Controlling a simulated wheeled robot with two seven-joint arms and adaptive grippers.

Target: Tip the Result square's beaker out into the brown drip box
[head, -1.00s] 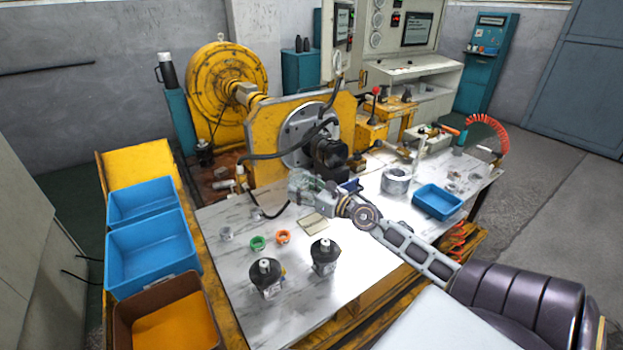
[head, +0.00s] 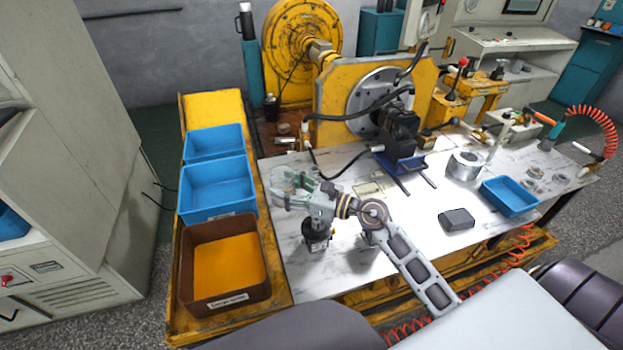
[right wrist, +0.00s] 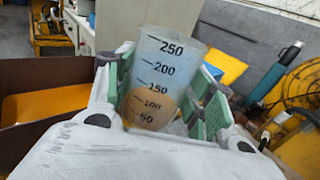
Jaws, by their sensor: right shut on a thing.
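My right gripper (head: 288,186) is above the left end of the table, to the right of the blue bins. It is shut on a clear beaker. In the right wrist view the beaker (right wrist: 165,65) stands between the green-padded fingers, roughly upright, with marks up to 250. An amber colour shows in its lower part, up to about the 100 to 150 marks. The brown drip box (head: 250,294) is at the front left, with an orange inside and a label on its front. The beaker is apart from it, behind and to its right. My left gripper is not in view.
Two blue bins (head: 252,200) stand behind the drip box. Dark cylindrical parts (head: 318,243) stand under my right arm. A pale card (head: 370,190), a dark grey block (head: 457,219), a metal ring (head: 465,168) and a blue tray (head: 510,197) are on the table. The motor rig (head: 400,130) is behind.

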